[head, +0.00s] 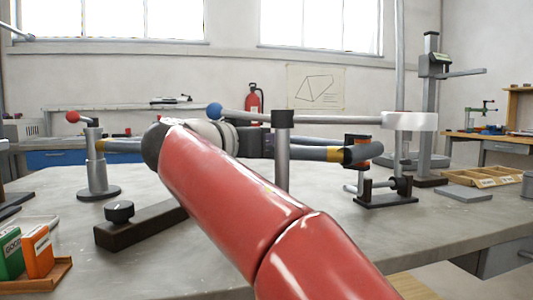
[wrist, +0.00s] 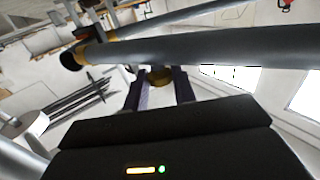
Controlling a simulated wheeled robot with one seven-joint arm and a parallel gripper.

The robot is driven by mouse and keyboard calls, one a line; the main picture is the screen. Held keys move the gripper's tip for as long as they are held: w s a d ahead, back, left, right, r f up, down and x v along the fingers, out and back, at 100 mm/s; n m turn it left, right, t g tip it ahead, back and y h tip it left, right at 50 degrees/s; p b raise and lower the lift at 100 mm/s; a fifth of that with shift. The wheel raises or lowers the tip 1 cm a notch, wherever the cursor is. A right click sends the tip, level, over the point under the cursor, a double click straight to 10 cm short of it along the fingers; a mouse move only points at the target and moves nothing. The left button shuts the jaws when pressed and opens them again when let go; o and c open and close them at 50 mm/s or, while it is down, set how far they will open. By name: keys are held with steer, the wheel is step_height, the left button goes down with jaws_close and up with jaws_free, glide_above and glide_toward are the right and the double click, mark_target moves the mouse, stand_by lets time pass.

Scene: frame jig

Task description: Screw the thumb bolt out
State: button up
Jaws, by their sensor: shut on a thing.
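In the wrist view, the two dark fingers of my gripper (wrist: 161,88) are shut on a small brass-coloured piece, apparently the thumb bolt (wrist: 160,74), just under a thick dark tube (wrist: 190,47). Most of the bolt is hidden by the fingers and tube, so its thread and seat cannot be seen. In the head view, my red arm crosses the middle and my dark gripper body is beside the post (head: 283,165) of the frame jig. Its fingertips and the bolt are hidden there.
A red-knobbed stand (head: 97,165) is at left. A black knob (head: 119,212) sits on a dark bar (head: 150,224).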

steer(key=n+t+y+b, duration=0.2)
steer(key=y, duration=0.1)
steer(key=shift+s+d+n, duration=0.1)
steer(key=shift+d+n, duration=0.05)
steer(key=shift+n, duration=0.15)
steer(key=o, duration=1)
